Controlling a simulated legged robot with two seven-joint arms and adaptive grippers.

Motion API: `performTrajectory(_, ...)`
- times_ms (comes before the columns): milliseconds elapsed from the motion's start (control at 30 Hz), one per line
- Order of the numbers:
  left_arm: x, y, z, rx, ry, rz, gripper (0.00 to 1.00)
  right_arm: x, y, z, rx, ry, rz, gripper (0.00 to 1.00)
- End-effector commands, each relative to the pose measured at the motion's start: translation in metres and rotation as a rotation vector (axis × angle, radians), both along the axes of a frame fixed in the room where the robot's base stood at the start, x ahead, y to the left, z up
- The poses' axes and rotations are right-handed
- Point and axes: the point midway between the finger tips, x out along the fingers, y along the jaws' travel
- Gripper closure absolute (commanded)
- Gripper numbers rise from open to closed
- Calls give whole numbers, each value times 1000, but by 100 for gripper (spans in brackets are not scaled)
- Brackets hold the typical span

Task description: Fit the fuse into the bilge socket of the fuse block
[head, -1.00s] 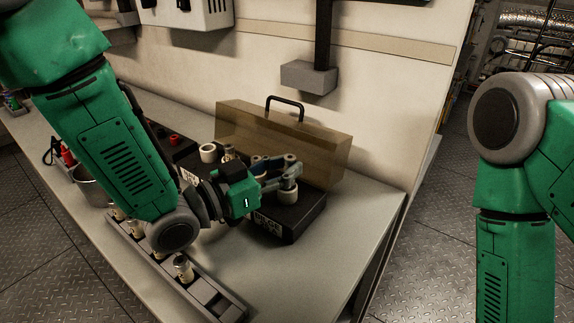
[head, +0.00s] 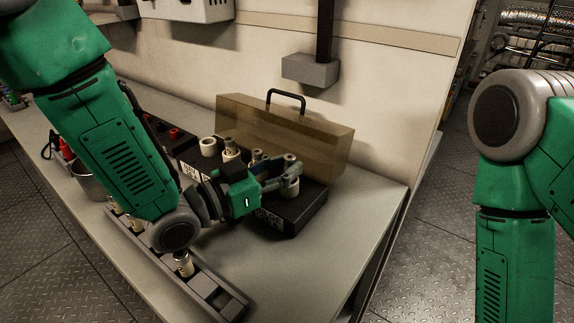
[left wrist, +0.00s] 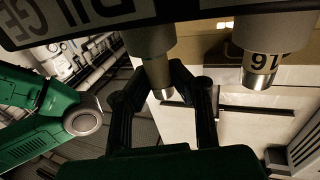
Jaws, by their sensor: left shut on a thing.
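The black fuse block (head: 300,212) sits on the bench with a white label reading BILGE on its front; the label also shows upside down in the left wrist view (left wrist: 85,18). Pale round sockets stand on the block. My left gripper (head: 284,172) is at the right-end socket (head: 289,187), shut on the fuse. In the left wrist view the fuse (left wrist: 162,80), with a metal end cap, lines up with the wide socket (left wrist: 147,40) between the fingers. I cannot tell how deep it sits. A second fuse (left wrist: 261,62) marked 16 stands in the neighbouring socket. My right gripper is out of view.
A translucent amber cover (head: 320,150) with a black handle stands behind the block. A grey rack (head: 220,297) with several fuses lies along the front edge. A metal cup (head: 90,185) is at left. The bench right of the block is clear. A grey wall box (head: 310,70) hangs above.

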Motion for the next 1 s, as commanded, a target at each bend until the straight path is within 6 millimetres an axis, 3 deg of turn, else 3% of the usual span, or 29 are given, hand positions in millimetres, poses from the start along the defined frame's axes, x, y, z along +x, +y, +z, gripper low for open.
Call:
performTrajectory(300, 0, 0, 13, -2, -1, -1, 100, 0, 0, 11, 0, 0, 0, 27)
performTrajectory(1000, 1, 2, 13, 0, -1, 1, 100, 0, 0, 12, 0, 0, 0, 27)
